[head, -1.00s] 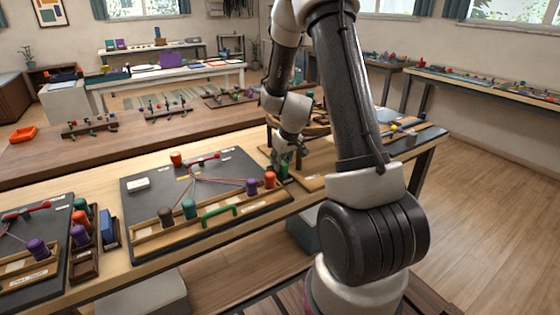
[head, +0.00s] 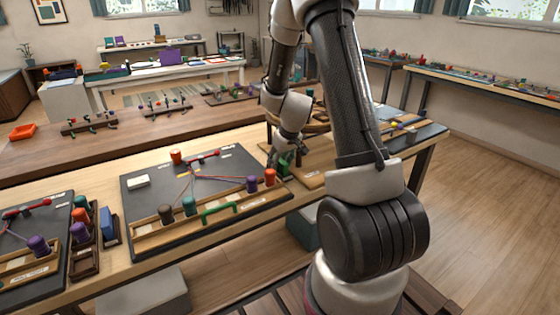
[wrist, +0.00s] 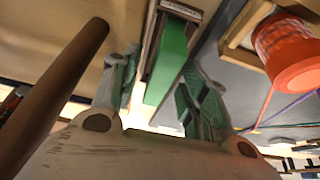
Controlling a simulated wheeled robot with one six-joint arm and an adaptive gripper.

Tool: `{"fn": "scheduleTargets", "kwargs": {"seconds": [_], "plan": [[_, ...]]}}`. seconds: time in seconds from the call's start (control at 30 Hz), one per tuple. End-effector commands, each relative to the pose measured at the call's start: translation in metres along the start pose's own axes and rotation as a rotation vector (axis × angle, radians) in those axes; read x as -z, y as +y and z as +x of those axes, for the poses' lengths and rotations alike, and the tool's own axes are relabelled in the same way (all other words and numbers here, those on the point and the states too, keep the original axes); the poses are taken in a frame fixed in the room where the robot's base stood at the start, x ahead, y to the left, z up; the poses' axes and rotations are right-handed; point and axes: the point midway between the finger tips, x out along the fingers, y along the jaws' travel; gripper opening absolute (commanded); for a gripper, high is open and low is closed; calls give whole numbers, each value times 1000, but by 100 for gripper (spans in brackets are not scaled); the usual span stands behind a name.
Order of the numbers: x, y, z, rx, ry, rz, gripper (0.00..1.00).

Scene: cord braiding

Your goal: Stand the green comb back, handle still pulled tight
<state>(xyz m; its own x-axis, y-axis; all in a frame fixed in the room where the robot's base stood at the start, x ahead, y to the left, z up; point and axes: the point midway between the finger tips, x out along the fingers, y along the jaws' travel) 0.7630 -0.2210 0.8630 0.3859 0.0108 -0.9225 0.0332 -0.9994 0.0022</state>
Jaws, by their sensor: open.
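The green comb (wrist: 172,55) stands in a narrow dark holder (wrist: 188,10) with a white label at its end. It shows small beside the board's right end in the head view (head: 286,164). My gripper (wrist: 158,72) is open, with one finger on each side of the comb in the wrist view; I cannot tell if they touch it. My gripper is small and partly hidden in the head view (head: 290,157). The red handle (head: 210,155) lies at the back of the dark board (head: 150,205), with cords running from it towards the pegs.
An orange bobbin (wrist: 290,50) stands close to the right finger, with a cord running down from it. A brown rod (wrist: 50,95) crosses the left of the wrist view. A green bar (head: 218,212) lies along the board's front wooden rail. Purple, teal and dark bobbins line that rail.

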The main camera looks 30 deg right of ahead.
Motion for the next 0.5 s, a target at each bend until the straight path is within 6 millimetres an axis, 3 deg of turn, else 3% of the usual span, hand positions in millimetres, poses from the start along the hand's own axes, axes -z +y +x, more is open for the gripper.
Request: {"fn": "scheduleTargets", "kwargs": {"seconds": [0.17,0.5], "plan": [[1,0,-10,0,2,-1,44],[1,0,-81,-1,5,-2,44]]}}
